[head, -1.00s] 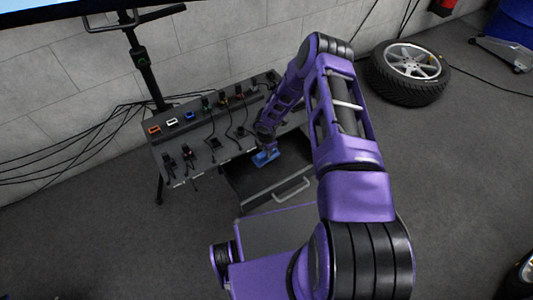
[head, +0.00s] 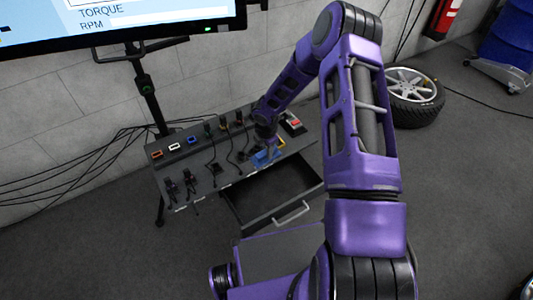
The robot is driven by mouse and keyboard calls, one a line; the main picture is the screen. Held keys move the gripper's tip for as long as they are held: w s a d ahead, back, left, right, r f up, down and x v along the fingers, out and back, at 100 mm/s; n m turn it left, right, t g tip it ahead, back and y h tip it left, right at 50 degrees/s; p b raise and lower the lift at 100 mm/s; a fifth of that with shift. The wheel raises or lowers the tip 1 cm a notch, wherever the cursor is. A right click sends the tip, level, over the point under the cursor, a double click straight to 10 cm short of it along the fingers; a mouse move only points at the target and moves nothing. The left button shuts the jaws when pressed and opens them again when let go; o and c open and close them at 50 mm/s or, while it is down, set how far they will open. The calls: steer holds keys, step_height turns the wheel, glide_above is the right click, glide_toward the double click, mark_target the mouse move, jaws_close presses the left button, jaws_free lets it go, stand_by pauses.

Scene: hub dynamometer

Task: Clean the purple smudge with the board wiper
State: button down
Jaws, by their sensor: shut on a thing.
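My gripper (head: 268,143) is shut on a blue board wiper (head: 264,157), small in the head view. It is over the right part of the black bench top (head: 226,172), near its front edge. I cannot tell whether the wiper touches the bench. The purple smudge is not visible to me. Part of the large screen (head: 130,20) shows at the top left, with the words TORQUE and RPM. No smudge shows on that part.
The bench carries several plugs and cables and orange, white and blue sockets (head: 174,147). An open drawer (head: 291,211) juts from its front. A black stand (head: 146,88) rises behind it. A wheel (head: 412,97) lies at the right. Grey floor is clear at the left.

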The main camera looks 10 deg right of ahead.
steer(key=c, duration=1.3)
jaws_free()
jaws_close()
steer(key=shift+s, duration=0.1)
